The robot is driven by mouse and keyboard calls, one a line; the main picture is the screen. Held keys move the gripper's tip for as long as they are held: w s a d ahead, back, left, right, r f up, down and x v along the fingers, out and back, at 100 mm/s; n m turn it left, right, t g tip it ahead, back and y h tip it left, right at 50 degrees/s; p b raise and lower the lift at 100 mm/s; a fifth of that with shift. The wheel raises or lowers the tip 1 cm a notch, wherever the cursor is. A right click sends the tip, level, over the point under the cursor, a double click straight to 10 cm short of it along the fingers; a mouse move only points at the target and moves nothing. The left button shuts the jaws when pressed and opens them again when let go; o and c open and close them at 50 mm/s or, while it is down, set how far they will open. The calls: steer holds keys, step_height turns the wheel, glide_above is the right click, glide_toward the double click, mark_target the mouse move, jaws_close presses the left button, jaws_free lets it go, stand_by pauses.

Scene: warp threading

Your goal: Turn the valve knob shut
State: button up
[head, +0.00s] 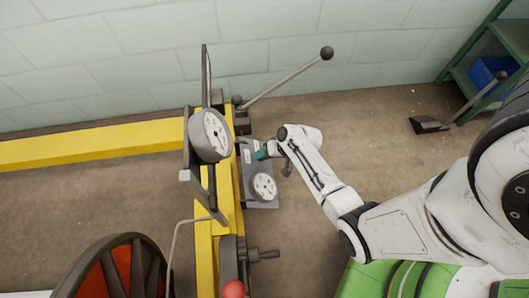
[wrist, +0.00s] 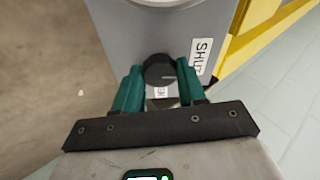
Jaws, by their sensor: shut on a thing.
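The valve knob (wrist: 159,70) is a dark round knob with a pale pointer line, on a grey panel (wrist: 120,30). In the wrist view it sits between the two teal fingers of my gripper (wrist: 160,76), which is shut on it. A second small label sits just below the knob, partly hidden. In the head view my gripper (head: 261,154) reaches the panel from the right, and the knob is hidden behind it.
A small gauge (head: 263,187) is on the panel, and a larger gauge (head: 210,135) stands to its left. A yellow frame (head: 100,143), a long lever (head: 285,79) and a spoked wheel (head: 115,270) surround it. A green shelf with a blue bin (head: 490,73) is at the right.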

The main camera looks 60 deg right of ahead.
steer(key=shift+f+n, duration=0.1)
steer(key=shift+n, duration=0.4)
steer(key=o, duration=1.1)
steer(key=shift+c, duration=0.2)
steer(key=p+v, duration=0.4)
steer(key=v, duration=0.7)
steer(key=shift+f, duration=0.1)
